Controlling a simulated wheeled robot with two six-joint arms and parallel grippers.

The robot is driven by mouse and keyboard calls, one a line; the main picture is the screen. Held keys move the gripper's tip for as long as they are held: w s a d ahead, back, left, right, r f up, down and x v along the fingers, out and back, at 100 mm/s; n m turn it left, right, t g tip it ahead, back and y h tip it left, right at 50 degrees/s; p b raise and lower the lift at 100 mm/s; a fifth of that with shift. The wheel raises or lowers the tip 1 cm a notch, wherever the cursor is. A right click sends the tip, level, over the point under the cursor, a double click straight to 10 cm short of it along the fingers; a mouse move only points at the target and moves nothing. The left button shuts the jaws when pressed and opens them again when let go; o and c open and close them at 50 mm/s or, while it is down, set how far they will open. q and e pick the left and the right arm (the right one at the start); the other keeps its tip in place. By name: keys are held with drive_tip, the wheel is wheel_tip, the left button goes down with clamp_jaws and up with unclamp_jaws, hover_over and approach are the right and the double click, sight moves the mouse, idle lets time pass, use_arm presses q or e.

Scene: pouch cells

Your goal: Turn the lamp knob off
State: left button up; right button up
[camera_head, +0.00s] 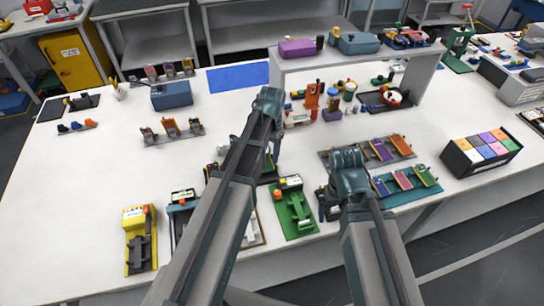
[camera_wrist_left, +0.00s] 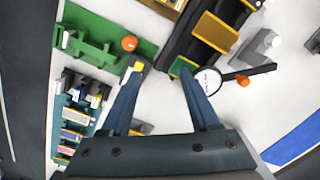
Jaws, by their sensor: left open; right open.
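I cannot tell for sure which part is the lamp knob. In the left wrist view, a round orange knob (camera_wrist_left: 130,42) sits at the end of a green fixture (camera_wrist_left: 95,36). A smaller orange knob (camera_wrist_left: 243,80) is beside a white disc with print (camera_wrist_left: 207,81) and a black bar. My left gripper (camera_wrist_left: 160,70) is open and empty, its fingers pointing at the bench between these two knobs. In the head view, my left arm hides most of that gripper. The green fixture (camera_head: 296,216) stands between my arms. My right gripper (camera_head: 328,205) is open, right of the green fixture.
A yellow-and-black fixture (camera_head: 139,238) stands at the front left. A teal rack (camera_head: 406,186) and a box of coloured blocks (camera_head: 481,151) are at right. A raised shelf (camera_head: 330,62) stands behind. The white bench (camera_head: 90,165) has free room at left.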

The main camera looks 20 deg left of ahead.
use_arm(q)
drive_tip(key=shift+s+d, duration=0.65)
drive_tip(key=shift+d, duration=0.15)
drive_tip(key=s+d+n, duration=0.1)
drive_tip(key=s+d, duration=1)
drive_tip(key=s, duration=0.4)
drive_tip(key=shift+s+d+f+y+b, duration=0.25)
drive_tip(key=shift+s+y+b, duration=0.05)
